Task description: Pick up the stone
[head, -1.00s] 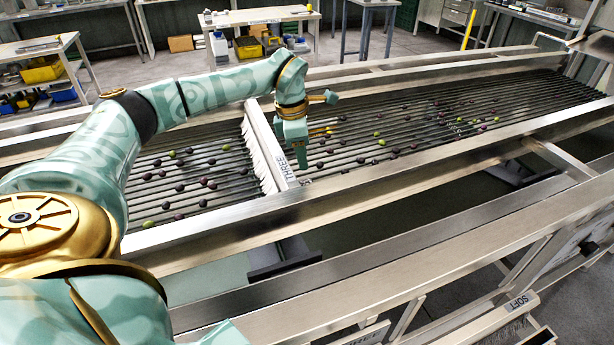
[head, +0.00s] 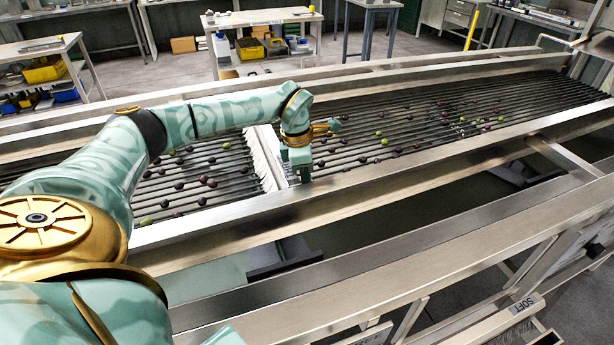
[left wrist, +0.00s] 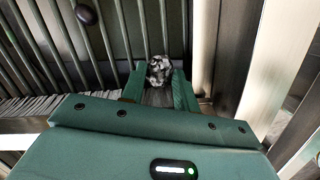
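The stone (left wrist: 159,70), a rough black-and-white speckled lump, lies on the rollers in the left wrist view. My left gripper (left wrist: 159,84) has its two green fingers apart, one on each side of the stone. Whether the fingers touch it cannot be told. In the head view my left gripper (head: 301,174) points down at the near edge of the roller bed (head: 400,125), just right of the white brush divider (head: 268,160). The gripper hides the stone there. My right gripper is not in view.
Several dark and green olives (head: 398,151) are scattered over the rollers on both sides of the divider. One dark olive (left wrist: 86,15) lies apart from the stone in the left wrist view. A metal side rail (head: 390,182) runs close in front of the gripper.

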